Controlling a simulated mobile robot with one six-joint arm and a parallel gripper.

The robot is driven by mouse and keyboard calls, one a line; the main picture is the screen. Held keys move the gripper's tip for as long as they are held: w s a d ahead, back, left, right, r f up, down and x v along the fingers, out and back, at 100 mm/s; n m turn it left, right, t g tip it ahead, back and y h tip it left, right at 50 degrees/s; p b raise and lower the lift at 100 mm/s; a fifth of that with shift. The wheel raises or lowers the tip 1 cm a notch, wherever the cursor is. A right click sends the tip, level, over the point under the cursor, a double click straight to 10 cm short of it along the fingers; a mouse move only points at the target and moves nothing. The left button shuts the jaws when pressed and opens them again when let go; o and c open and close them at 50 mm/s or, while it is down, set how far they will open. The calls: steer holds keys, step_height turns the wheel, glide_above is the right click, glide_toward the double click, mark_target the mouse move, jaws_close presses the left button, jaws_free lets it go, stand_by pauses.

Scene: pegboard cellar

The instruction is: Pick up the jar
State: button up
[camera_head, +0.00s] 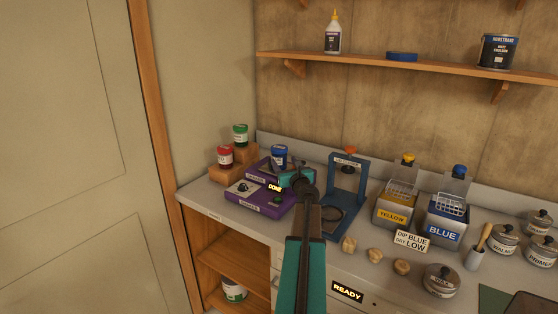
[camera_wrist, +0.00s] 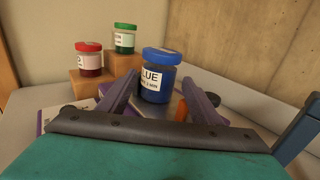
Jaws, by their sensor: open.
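A blue jar (camera_wrist: 157,86) with a blue lid and a white label reading BLUE stands upright just ahead of my gripper (camera_wrist: 160,88) in the wrist view. My gripper is open, one finger toward each side of the jar; I cannot tell whether either touches it. In the head view the blue jar (camera_head: 279,151) shows above my gripper (camera_head: 284,170), which hides its lower part. A red-lidded jar (camera_wrist: 89,60) and a green-lidded jar (camera_wrist: 125,38) stand on wooden blocks to the left and behind.
A purple device (camera_head: 254,203) with a lit DONE display sits beside my gripper. A blue press-like frame (camera_head: 348,190) stands close to the right. YELLOW (camera_head: 391,214) and BLUE (camera_head: 441,231) tanks stand further right. A shelf (camera_head: 420,67) runs above.

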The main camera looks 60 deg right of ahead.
mark_target(282, 158)
steer(key=shift+w+d, duration=0.1)
steer(key=shift+p+x, duration=0.5)
steer(key=shift+x, duration=2.15)
steer(key=shift+c, duration=0.6)
steer(key=c, duration=1)
steer(key=shift+r, duration=0.1)
step_height(282, 158, up, 28)
steer(key=p, duration=0.1)
steer(key=shift+p, duration=0.35)
